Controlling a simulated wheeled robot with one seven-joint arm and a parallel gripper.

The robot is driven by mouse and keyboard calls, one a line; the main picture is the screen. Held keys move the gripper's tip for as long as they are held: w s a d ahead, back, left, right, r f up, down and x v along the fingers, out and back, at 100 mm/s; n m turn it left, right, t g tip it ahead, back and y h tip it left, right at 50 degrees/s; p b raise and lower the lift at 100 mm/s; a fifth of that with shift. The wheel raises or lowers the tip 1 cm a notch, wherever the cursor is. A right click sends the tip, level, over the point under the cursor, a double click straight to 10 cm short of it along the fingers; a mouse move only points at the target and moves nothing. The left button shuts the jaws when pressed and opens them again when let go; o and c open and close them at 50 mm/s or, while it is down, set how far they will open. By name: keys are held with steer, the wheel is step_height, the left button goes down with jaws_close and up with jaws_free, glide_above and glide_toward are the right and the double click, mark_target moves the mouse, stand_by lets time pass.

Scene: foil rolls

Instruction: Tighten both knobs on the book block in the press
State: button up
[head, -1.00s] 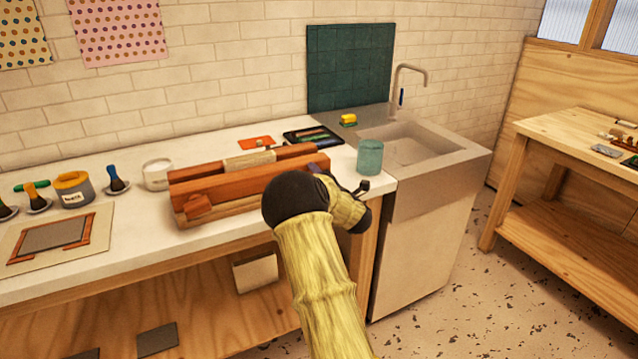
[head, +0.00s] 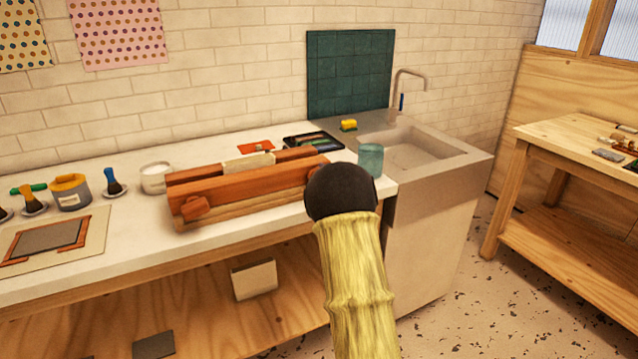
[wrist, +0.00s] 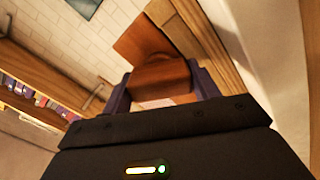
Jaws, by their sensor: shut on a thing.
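The wooden press (head: 250,187) lies on the white worktop, with the pale book block (head: 248,163) between its two reddish bars. The left knob (head: 194,208) sticks out of the front bar at its left end, with nothing touching it. In the wrist view, the right knob (wrist: 160,78) sits between the purple fingers of my gripper (wrist: 163,84), which is shut on it. In the head view my dark wrist joint covers the gripper and most of the press's right end. How tight either knob is cannot be told.
A teal cup (head: 370,160) stands near my wrist, by the sink (head: 415,150). A white tub (head: 157,178), a glue jar (head: 70,192) and brushes stand left of the press. A board with a grey sheet (head: 48,238) lies at front left.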

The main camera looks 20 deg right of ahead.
steer(key=m, duration=0.6)
steer(key=shift+s+d+f+m, duration=0.1)
steer(key=shift+f+m, duration=0.2)
steer(key=shift+f, duration=0.05)
steer(key=m+p, duration=0.1)
steer(key=m, duration=0.2)
steer(key=shift+m, duration=0.3)
steer(key=shift+m+p, duration=0.5)
steer(key=shift+m, duration=1.2)
steer(key=o, duration=0.8)
steer(key=shift+o, duration=0.9)
steer(key=shift+r, duration=0.2)
steer(key=shift+s+r, duration=0.1)
steer(key=s+b, duration=0.1)
steer(key=s, duration=1.6)
